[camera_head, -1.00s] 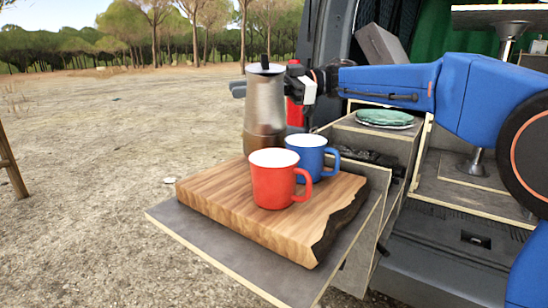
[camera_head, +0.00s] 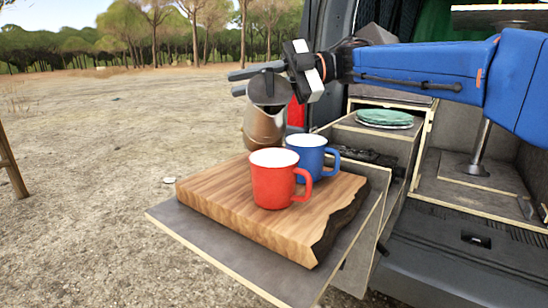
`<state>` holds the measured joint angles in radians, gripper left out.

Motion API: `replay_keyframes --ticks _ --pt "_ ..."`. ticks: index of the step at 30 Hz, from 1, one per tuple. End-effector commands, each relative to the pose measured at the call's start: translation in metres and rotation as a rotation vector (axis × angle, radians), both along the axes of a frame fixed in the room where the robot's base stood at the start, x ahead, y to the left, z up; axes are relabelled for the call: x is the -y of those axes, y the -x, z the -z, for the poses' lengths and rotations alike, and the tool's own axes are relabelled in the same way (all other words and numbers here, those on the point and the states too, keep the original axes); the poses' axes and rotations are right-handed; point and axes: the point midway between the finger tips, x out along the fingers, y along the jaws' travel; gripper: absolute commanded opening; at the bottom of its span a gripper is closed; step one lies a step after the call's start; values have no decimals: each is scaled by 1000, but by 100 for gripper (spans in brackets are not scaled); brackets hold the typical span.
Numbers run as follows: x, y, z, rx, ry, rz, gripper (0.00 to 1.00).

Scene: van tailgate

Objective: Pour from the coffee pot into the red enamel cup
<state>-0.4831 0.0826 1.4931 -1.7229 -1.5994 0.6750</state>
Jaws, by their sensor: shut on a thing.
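The red enamel cup (camera_head: 273,184) stands upright on the wooden board, its handle to the right. The exact grip point is partly hidden. The pot's lower part sits just behind and above the red cup's rim; I cannot tell the gap between them. No liquid shows.
A blue cup (camera_head: 309,153) stands close behind and right of the red cup. The wooden board (camera_head: 222,199) lies on a grey pull-out shelf (camera_head: 180,222). Open ground lies to the left.

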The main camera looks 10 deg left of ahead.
Motion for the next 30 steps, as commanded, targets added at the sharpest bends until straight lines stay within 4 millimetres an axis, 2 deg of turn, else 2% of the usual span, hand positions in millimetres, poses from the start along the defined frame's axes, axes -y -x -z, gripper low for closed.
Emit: replay_keyframes --ticks 30 --pt "4 10 3 217 -86 -8 0"
